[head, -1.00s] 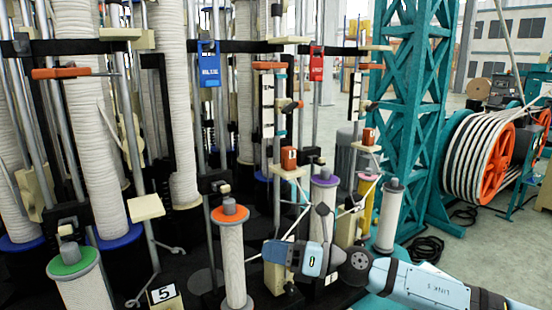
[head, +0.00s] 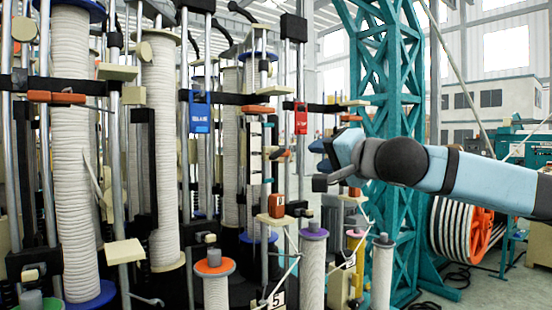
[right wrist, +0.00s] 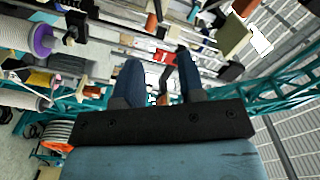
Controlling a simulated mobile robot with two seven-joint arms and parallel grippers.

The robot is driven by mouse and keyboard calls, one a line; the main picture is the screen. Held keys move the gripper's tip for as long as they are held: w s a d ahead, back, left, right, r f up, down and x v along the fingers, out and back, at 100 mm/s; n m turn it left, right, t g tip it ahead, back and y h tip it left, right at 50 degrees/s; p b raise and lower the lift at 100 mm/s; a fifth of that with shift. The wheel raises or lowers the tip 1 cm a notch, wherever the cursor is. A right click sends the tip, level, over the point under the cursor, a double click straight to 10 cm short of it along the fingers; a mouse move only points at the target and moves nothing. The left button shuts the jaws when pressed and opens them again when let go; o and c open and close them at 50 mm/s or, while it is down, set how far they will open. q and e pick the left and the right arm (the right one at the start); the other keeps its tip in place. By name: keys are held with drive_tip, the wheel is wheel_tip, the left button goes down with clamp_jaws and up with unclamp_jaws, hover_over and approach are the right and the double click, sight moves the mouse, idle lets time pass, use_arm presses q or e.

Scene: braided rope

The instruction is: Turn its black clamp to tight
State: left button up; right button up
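Several black clamps sit on the upright metal rods in the head view. One black clamp (head: 205,238) is low in the middle, and another (head: 297,208) is beside an orange block (head: 276,205). I cannot tell which one the task means. My right gripper (head: 319,156) is raised in front of the rods, just below a red tag (head: 300,118). It is small and partly hidden by its own wrist there. In the right wrist view its two dark blue fingers (right wrist: 157,65) stand apart with nothing visible between them. My left gripper is not in view.
Tall rope-wound spools (head: 163,150) and rods crowd the left and middle. A blue tag (head: 198,112) hangs from the black crossbar. A teal lattice tower (head: 385,75) stands close behind my right arm. A large cable reel (head: 465,228) is at the right.

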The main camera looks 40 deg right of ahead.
sight(281, 154)
drive_tip(key=w+p, duration=0.2)
drive_tip(key=w, duration=0.2)
drive_tip(key=w+d+p, duration=0.1)
drive_tip(key=w+p, duration=0.1)
drive_tip(key=w, duration=0.2)
drive_tip(key=w+p, duration=0.2)
drive_tip(key=w, duration=0.2)
drive_tip(key=shift+d, duration=0.2)
drive_tip(key=shift+w+f+p, duration=0.1)
drive_tip(key=shift+w+p, duration=0.2)
drive_tip(key=shift+w, duration=0.45)
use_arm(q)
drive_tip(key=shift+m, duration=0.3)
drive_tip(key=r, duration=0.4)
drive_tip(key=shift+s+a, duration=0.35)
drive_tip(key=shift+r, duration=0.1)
use_arm(e)
clamp_jaws()
